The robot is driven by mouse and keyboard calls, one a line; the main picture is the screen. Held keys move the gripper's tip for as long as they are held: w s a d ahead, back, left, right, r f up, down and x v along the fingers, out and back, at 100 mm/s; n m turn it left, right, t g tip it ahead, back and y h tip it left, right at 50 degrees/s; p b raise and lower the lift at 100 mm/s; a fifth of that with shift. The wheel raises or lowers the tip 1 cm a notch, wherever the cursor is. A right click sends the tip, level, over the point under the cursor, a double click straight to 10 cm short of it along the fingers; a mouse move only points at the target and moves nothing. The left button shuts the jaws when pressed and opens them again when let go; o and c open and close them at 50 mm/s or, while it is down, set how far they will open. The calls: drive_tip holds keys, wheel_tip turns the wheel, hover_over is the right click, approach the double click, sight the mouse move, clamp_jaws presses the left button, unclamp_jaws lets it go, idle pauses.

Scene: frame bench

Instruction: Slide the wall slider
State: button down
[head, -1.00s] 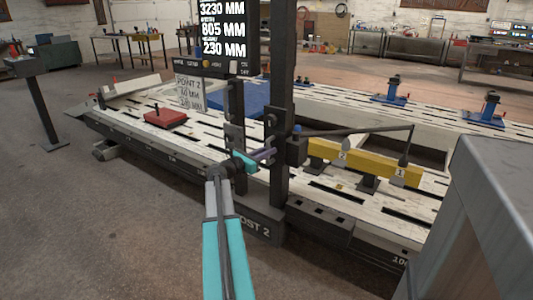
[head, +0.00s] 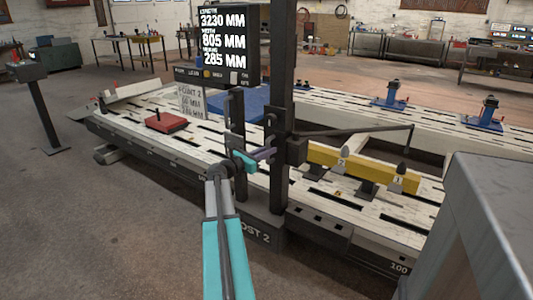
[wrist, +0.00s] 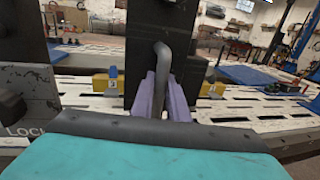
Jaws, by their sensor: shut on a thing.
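The tall dark post (head: 281,70) marked Post 2 stands at the near edge of the white slotted bench. A dark slider block (head: 297,150) sits on it, with a thin arm (head: 360,131) reaching right above a yellow beam. My gripper (head: 268,152) is at the left of the post. In the wrist view its purple fingers (wrist: 162,95) are shut around a grey bent handle (wrist: 164,60) in front of the dark post. The handle's lower part is hidden by my gripper. The display (head: 222,40) reads 3230, 805 and 285 MM.
The yellow beam (head: 370,168) with markers 1 and 2 lies right of the post. A card (head: 192,102) labelled Point 2 hangs left of it. A red block (head: 166,122) lies on the bench. A grey cabinet (head: 490,220) stands at the near right.

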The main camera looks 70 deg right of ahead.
sight(275, 134)
drive_tip(key=shift+w+d+r+p, duration=0.1)
drive_tip(key=shift+r+p, duration=1.1)
drive_tip(key=shift+r, duration=0.4)
drive_tip(key=shift+w+r+p, duration=0.1)
drive_tip(key=shift+r+p, duration=1.05)
drive_tip(key=shift+r, duration=0.4)
drive_tip(key=c, duration=1.7)
unclamp_jaws()
drive_tip(key=shift+f, duration=0.1)
drive_tip(key=shift+s, duration=0.1)
drive_tip(key=v, duration=1.4)
drive_tip(key=shift+p, duration=0.35)
